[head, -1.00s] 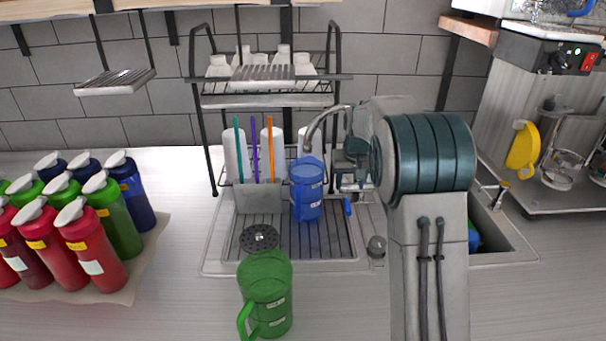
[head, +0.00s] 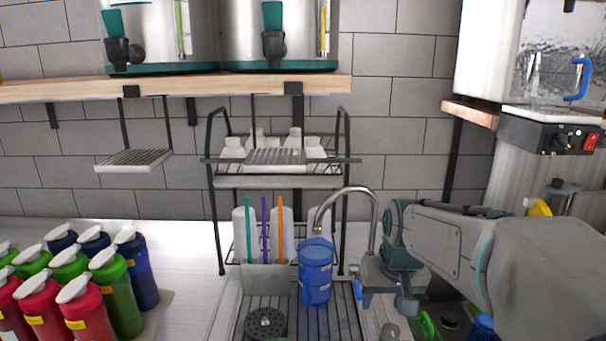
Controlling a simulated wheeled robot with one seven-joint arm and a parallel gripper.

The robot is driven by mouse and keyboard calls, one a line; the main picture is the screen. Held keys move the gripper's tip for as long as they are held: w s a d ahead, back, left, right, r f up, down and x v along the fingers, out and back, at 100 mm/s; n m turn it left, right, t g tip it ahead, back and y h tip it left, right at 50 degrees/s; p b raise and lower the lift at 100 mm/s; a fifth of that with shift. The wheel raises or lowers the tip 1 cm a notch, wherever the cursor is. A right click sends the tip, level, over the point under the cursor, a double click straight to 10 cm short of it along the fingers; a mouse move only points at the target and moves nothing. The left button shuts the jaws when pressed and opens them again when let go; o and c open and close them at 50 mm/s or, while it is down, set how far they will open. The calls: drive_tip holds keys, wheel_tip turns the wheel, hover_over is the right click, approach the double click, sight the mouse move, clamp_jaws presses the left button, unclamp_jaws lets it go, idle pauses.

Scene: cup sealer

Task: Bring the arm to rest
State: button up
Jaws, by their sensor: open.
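My arm reaches in from the right edge, its pale grey links large in front of the sink's right side. It bends at a teal joint beside the faucet. My gripper (head: 388,284), grey and teal, is at the arm's end, right of the blue pitcher (head: 316,270) and close to the faucet in the picture. It is open. Its fingertips are small and hard to make out, and I see nothing held in it. The blue pitcher stands upright on the ribbed drainboard (head: 284,313).
The faucet (head: 350,191) rises behind the pitcher. A black wire rack (head: 214,225) stands at the back. Several coloured bottles (head: 108,287) stand at left. Two large dispensers (head: 165,35) sit on the wooden shelf (head: 180,86) above. A machine (head: 560,135) is at right.

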drive_tip(key=s+f, duration=0.3)
drive_tip(key=s, duration=1.2)
drive_tip(key=shift+s, duration=0.3)
drive_tip(key=shift+a, duration=0.1)
idle(0.6)
